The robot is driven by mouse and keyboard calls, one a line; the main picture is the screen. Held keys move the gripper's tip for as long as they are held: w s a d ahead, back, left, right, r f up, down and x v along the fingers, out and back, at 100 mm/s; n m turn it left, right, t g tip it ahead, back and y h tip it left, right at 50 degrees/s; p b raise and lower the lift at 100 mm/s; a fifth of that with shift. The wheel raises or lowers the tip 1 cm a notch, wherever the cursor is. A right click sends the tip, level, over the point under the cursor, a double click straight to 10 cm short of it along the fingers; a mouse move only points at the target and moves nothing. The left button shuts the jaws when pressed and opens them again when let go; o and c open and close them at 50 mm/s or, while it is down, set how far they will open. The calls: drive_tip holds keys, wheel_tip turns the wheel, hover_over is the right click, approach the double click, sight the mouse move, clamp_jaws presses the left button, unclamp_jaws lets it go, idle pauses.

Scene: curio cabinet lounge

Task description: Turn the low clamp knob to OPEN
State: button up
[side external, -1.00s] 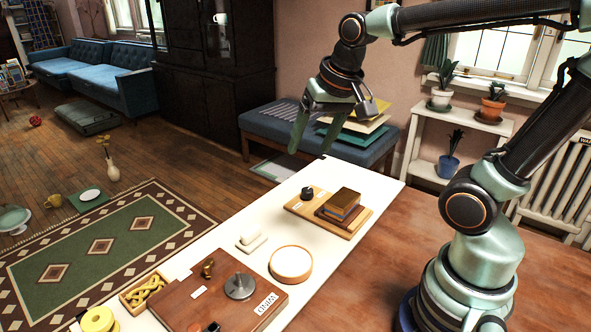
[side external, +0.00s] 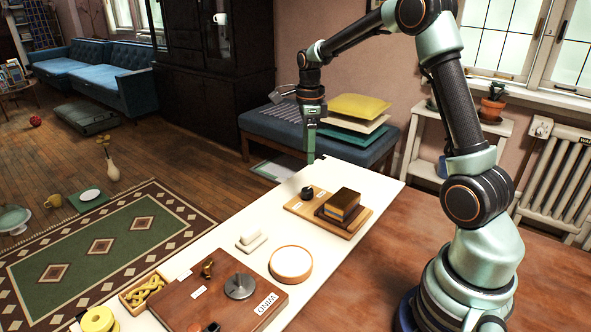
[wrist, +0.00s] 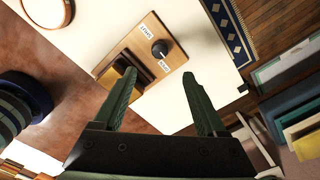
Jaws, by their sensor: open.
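The low clamp knob (side external: 307,192) is a small round black knob on a light wooden board (side external: 357,225). In the wrist view the knob (wrist: 159,49) sits between two small white labels, one above left (wrist: 146,30) and one below right (wrist: 164,66). Their lettering and the knob's pointer are too small to read surely. In the wrist view my gripper (wrist: 160,76) shows two spread green fingers.
The board stands near the far end of a white counter (side external: 225,235). A round pale-topped disc (side external: 291,263), a white block (side external: 251,241) and a brown WIND board (side external: 215,300) lie nearer. A blue bench with cushions (side external: 355,120) stands beyond the counter's end.

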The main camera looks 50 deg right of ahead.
sight(307, 190)
wheel_tip(307, 190, down, 12)
drive_tip(key=shift+r, duration=0.25)
idle(0.3)
clamp_jaws()
